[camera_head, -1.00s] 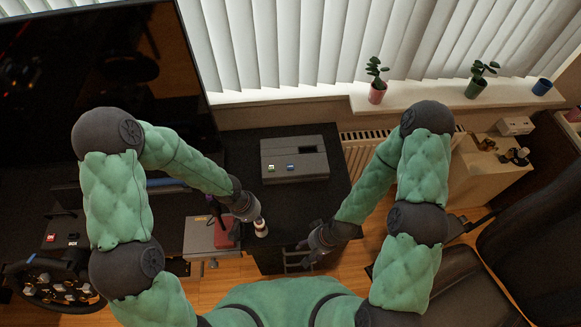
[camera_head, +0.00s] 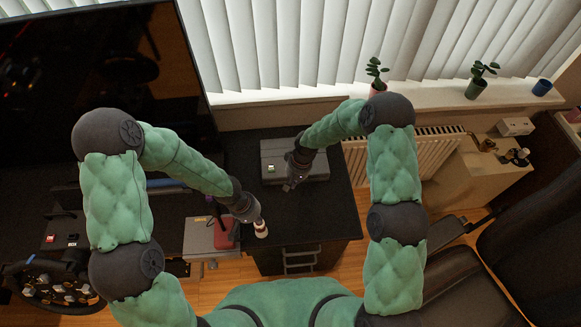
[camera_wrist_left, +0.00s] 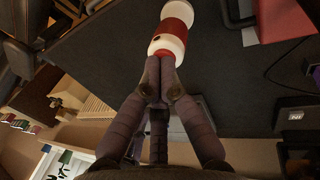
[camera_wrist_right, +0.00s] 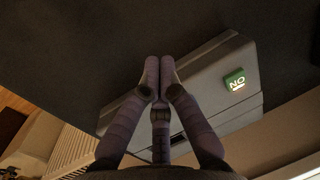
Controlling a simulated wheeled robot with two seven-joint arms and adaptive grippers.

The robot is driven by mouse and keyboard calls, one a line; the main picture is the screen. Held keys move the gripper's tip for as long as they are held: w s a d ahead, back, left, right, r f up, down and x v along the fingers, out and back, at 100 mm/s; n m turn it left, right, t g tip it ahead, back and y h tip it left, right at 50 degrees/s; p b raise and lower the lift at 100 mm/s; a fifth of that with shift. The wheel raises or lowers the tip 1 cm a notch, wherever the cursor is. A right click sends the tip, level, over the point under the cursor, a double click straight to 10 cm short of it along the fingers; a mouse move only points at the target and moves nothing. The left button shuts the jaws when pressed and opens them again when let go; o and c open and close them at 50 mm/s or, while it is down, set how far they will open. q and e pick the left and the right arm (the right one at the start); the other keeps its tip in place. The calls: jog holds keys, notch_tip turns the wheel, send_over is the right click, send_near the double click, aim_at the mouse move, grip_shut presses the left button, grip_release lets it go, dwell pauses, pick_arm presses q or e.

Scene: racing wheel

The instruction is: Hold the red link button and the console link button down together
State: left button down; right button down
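A red button (camera_head: 50,238) and a dark button with pale lettering (camera_head: 72,239) sit on the dark unit at far left, behind the steering wheel. The grey console (camera_head: 312,163) stands on the black desktop and bears a green button (camera_head: 270,168), which reads "ON" in the right wrist view (camera_wrist_right: 235,80). My right gripper (camera_head: 289,188) is shut and empty at the console's front, beside the green button; contact cannot be told. My left gripper (camera_head: 255,218) is shut, its tips close to a white-and-red bottle (camera_wrist_left: 174,25); whether they touch cannot be told.
The bottle also shows in the head view (camera_head: 261,229), with a red block (camera_head: 227,232) to its left. A steering wheel (camera_head: 48,287) is at lower left, a large dark screen (camera_head: 100,80) behind. The desktop (camera_head: 325,215) right of the bottle is clear.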

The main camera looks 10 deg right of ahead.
jog(key=w+r+h, duration=0.2)
jog(key=w+r, duration=0.6)
jog(key=w, duration=0.1)
jog(key=shift+f, duration=3.45)
jog(key=shift+f, duration=1.15)
